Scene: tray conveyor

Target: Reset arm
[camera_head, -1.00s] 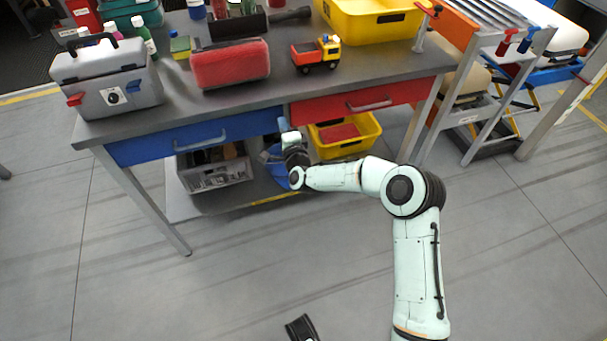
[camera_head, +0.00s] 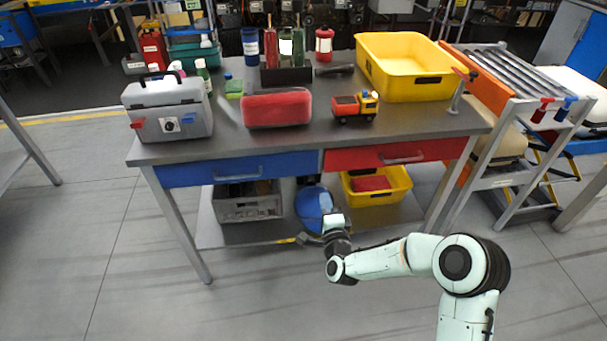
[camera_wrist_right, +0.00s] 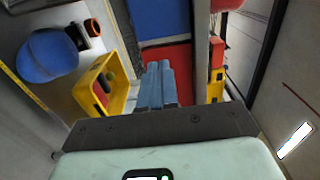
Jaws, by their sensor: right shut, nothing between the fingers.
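My right arm (camera_head: 385,260), pale green with dark joints, comes in from the lower right of the head view. Its gripper (camera_head: 333,223) is in front of the workbench, below the drawers and overlapping the blue rounded object on the lower shelf in the picture. In the right wrist view the two blue-grey fingers (camera_wrist_right: 157,84) are together with nothing between them. The red drawer (camera_wrist_right: 167,58) shows beyond them. My left gripper is not in view.
The workbench (camera_head: 235,140) holds a grey toolbox (camera_head: 165,122), a red case (camera_head: 276,110), a toy truck (camera_head: 355,106) and a yellow bin (camera_head: 405,88). The blue object (camera_head: 312,205) and another yellow bin (camera_head: 395,196) are below. A roller conveyor (camera_head: 505,75) stands right. Front floor is clear.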

